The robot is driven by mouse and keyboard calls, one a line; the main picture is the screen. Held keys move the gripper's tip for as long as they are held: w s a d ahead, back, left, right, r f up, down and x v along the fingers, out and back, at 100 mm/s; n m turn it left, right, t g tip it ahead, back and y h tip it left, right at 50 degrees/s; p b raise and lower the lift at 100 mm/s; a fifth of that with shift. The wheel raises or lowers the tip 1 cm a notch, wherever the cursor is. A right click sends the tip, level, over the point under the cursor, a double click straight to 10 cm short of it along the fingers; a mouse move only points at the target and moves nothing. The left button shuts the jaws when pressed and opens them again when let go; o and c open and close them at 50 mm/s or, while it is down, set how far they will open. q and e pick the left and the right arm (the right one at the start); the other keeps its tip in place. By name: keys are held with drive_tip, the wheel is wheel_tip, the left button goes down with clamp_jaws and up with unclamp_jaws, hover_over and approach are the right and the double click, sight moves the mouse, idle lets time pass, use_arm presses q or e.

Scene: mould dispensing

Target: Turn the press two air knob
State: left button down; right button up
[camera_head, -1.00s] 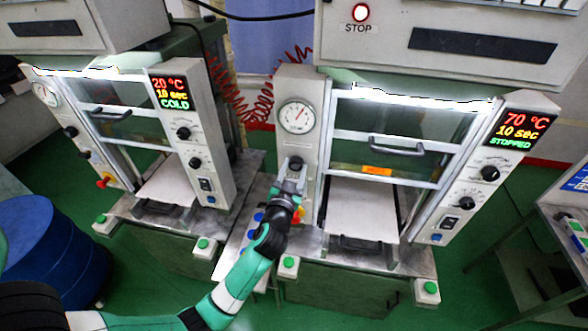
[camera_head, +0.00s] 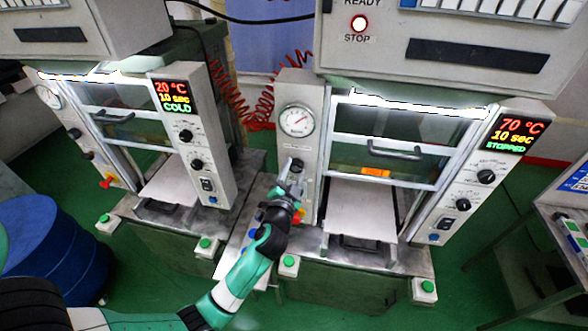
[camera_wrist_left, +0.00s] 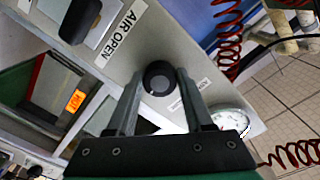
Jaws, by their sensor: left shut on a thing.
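The right-hand press has a dark round air knob (camera_head: 297,164) on its left column, just below a white dial gauge (camera_head: 297,120). My left gripper (camera_head: 292,177) is at this knob, with its fingers on either side of it. In the left wrist view the black knob (camera_wrist_left: 159,78) sits between the two grey fingers, and the gripper is shut on it. A label "AIR OPEN" (camera_wrist_left: 121,34) is on the panel beside it. Another label near the knob is partly hidden by a finger. My right gripper is in neither view.
A red coiled hose (camera_head: 240,108) hangs between the presses. A blue drum (camera_head: 55,250) stands at the left.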

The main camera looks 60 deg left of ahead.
use_arm(q)
drive_tip(key=shift+m, duration=0.3)
drive_tip(key=shift+c, duration=1.4)
unclamp_jaws()
drive_tip(key=shift+d, duration=0.15)
drive_tip(key=b+v, duration=0.1)
drive_tip(key=v, duration=1)
drive_tip(key=shift+s, duration=0.2)
drive_tip(key=shift+d, duration=0.2)
